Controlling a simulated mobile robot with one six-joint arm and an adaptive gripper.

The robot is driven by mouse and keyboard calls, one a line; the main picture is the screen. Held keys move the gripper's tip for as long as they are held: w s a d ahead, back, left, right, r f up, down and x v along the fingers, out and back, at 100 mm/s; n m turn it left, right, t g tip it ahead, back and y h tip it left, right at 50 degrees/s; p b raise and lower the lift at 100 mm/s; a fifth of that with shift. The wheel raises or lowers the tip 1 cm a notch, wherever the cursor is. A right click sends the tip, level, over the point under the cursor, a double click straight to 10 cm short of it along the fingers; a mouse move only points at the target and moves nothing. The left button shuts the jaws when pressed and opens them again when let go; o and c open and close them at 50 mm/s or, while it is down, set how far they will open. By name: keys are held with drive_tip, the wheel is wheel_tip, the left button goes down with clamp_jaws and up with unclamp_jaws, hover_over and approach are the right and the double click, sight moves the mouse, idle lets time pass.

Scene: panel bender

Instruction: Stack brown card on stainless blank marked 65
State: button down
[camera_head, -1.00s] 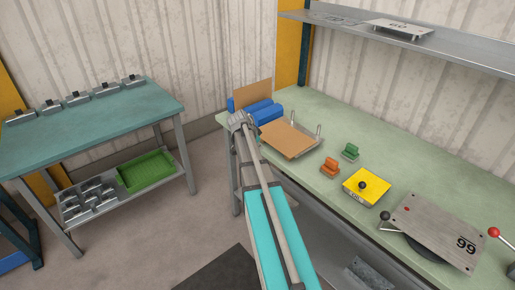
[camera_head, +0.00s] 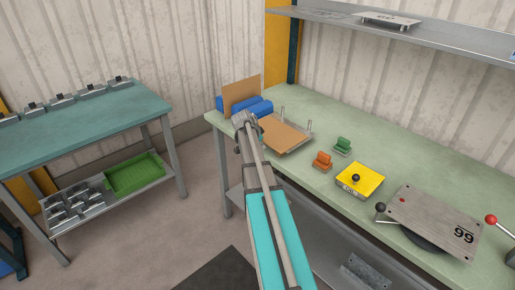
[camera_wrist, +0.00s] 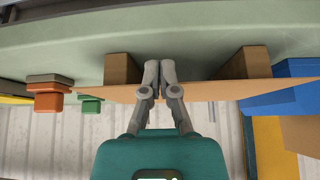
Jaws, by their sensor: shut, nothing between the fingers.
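A brown card (camera_head: 283,136) lies flat near the left end of the green bench, with upright metal pins at its far side. The wrist view shows the card (camera_wrist: 230,90) edge-on, resting on brown blocks (camera_wrist: 243,62). My gripper (camera_wrist: 158,66) is shut and empty; its fingertips overlap the card's near edge in that view, and I cannot tell whether they touch it. In the head view my gripper (camera_head: 246,122) is at the card's left side. A stainless blank (camera_head: 425,212) lies at the bench's right on a dark round base; its mark looks like 66 or 99.
Blue blocks (camera_head: 252,106) and an upright brown board (camera_head: 241,93) stand behind my gripper. Orange (camera_head: 322,160) and green (camera_head: 342,146) pieces and a yellow block (camera_head: 360,181) stand between card and blank. A shelf (camera_head: 440,38) above holds another marked plate (camera_head: 391,20).

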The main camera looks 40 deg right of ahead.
drive_tip(key=shift+d, duration=0.2)
drive_tip(key=shift+d, duration=1)
drive_tip(key=shift+a, duration=0.1)
drive_tip(key=shift+a, duration=0.75)
drive_tip(key=a+f+p+v, duration=0.1)
drive_tip(key=p+v, duration=0.7)
drive_tip(key=v, duration=0.3)
drive_tip(key=shift+a+p, duration=0.3)
drive_tip(key=shift+a, duration=0.05)
drive_tip(key=shift+s+a+r, duration=0.1)
